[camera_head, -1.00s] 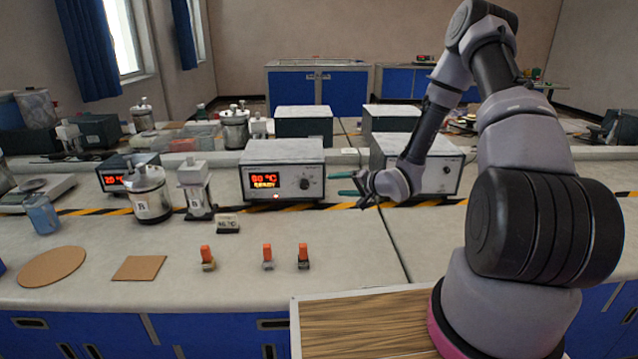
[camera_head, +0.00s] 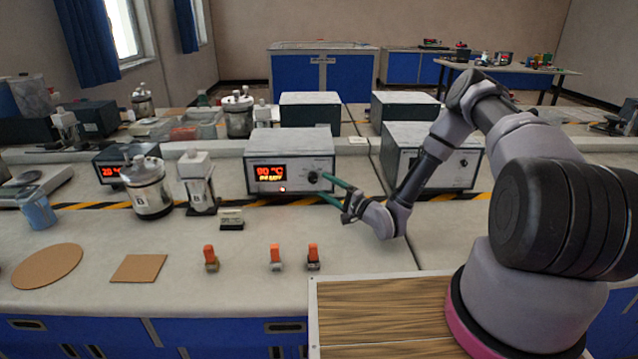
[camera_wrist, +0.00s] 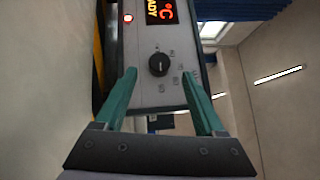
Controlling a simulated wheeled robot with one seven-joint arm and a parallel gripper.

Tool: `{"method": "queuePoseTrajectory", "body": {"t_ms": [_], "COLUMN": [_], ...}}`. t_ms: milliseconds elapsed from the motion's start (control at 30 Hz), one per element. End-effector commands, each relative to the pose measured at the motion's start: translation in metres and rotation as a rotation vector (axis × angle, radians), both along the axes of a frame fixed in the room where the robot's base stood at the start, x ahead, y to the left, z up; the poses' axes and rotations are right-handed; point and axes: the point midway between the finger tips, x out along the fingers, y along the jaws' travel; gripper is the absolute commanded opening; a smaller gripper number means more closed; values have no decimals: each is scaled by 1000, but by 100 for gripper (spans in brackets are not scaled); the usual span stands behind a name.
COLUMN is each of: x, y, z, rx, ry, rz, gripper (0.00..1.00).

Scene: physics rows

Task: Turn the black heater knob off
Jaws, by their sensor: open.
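The black heater knob (camera_head: 313,177) is on the right of the front panel of a white heater box (camera_head: 290,184). Its red display (camera_head: 270,172) reads 80 °C, and a small red light glows below it. In the wrist view the knob (camera_wrist: 158,64) lies ahead between my two green fingers, with printed marks around it. My gripper (camera_head: 331,189) is open, with its fingertips just in front of and to the right of the knob. In the wrist view my gripper (camera_wrist: 160,85) has a wide gap and no finger visibly touches the knob.
A second white box (camera_head: 432,155) stands to the right, behind my arm. A metal canister (camera_head: 149,190) and a white-topped bottle (camera_head: 199,185) stand to the left. Several small orange-topped pieces, such as one (camera_head: 275,256), sit in front on the bench.

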Motion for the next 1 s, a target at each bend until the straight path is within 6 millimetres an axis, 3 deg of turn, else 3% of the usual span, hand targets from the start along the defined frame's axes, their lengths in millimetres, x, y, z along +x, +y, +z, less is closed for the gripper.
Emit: {"method": "queuePoseTrajectory", "body": {"t_ms": [200, 600, 633, 800, 1000], "x": [22, 29, 29, 29, 29], "y": [23, 28, 28, 28, 28], "z": [3, 4, 4, 4, 5], "rx": [-3, -1, -1, -1, -6], "ry": [-2, 1, 1, 0, -1], "rz": [2, -1, -1, -1, -1], "gripper": [72, 72, 68, 3, 0]}}
